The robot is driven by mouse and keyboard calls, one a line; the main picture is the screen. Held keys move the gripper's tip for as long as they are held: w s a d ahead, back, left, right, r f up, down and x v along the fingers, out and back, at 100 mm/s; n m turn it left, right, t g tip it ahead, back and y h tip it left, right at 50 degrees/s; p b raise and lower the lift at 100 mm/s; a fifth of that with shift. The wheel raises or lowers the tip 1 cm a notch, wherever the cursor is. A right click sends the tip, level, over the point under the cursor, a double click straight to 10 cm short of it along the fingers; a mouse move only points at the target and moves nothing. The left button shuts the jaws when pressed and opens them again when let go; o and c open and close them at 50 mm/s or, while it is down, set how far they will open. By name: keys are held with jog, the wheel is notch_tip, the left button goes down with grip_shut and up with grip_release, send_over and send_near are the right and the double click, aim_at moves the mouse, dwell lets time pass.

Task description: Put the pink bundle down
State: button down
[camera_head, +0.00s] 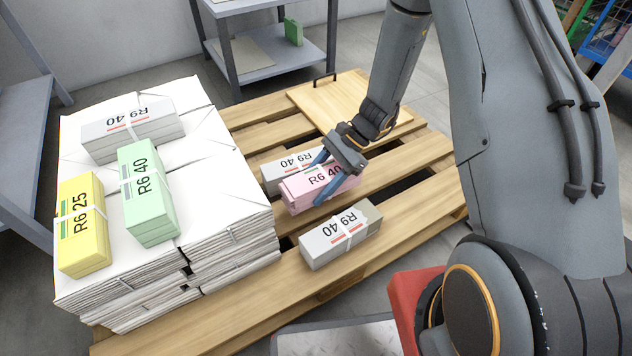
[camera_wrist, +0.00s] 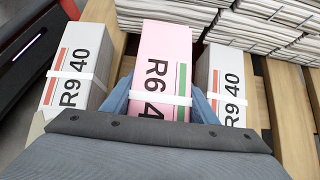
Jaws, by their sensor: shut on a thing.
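The pink bundle (camera_head: 313,188), labelled R6 40 and tied with a white strap, is between the blue fingers of my gripper (camera_head: 321,178). My gripper is shut on it. In the wrist view the pink bundle (camera_wrist: 160,62) lies between the two fingers (camera_wrist: 160,105). In the head view it is low over the wooden pallet (camera_head: 300,287), between two grey bundles. I cannot tell whether its underside touches the slats.
One grey bundle (camera_head: 341,236) lies on the near side and another grey bundle (camera_head: 278,170) behind. A newspaper stack (camera_head: 225,220) at left carries a yellow bundle (camera_head: 83,225), a green bundle (camera_head: 147,195) and a grey bundle (camera_head: 130,130). A wooden board (camera_head: 335,100) lies at the back.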

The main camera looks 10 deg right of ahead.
jog(key=shift+f+b, duration=1.1)
jog(key=shift+f, duration=1.1)
jog(key=shift+f, duration=0.15)
jog(key=c, duration=0.7)
grip_release()
